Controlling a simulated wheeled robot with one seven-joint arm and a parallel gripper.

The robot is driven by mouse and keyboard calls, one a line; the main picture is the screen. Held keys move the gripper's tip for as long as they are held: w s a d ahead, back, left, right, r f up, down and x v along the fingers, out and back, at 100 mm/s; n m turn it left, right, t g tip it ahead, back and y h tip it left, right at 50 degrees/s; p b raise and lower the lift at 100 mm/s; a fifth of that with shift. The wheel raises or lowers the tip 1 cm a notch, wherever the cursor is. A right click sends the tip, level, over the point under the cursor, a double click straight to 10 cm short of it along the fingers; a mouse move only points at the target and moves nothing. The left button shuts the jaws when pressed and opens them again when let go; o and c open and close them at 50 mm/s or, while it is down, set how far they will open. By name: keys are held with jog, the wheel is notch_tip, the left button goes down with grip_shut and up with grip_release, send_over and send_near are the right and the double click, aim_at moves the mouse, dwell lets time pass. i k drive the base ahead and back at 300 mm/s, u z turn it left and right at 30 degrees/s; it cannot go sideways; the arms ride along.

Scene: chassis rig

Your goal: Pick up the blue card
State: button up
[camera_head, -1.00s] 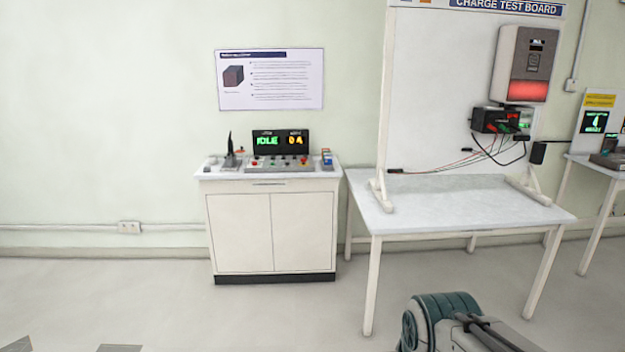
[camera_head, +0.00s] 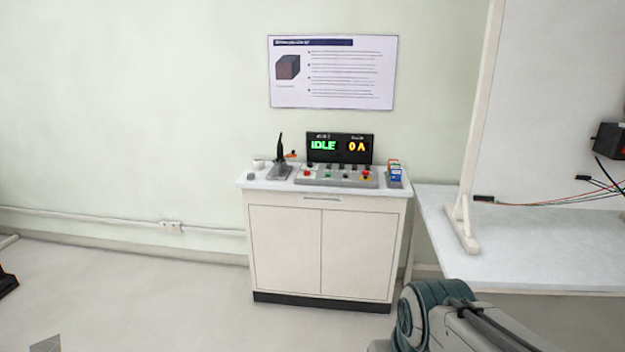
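A small blue item, which may be the blue card (camera_head: 395,176), stands at the right end of the white cabinet's top (camera_head: 260,184). It sits in or against a small rack with red and other colours above it; the details are too small to tell. My arm shows at the lower right, in front of the table. My gripper is not in view.
A control panel (camera_head: 337,179) with buttons and a display (camera_head: 340,148) reading IDLE and 0 A stands on the cabinet. A black upright device (camera_head: 280,158) is at its left. A white table (camera_head: 540,240) with a board stands at right. Floor before the cabinet is clear.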

aim_at(396, 174)
jog(key=u, duration=0.05)
jog(key=i, duration=1.6)
jog(key=z, duration=0.25)
jog(key=i, duration=1.15)
jog(key=z, duration=0.2)
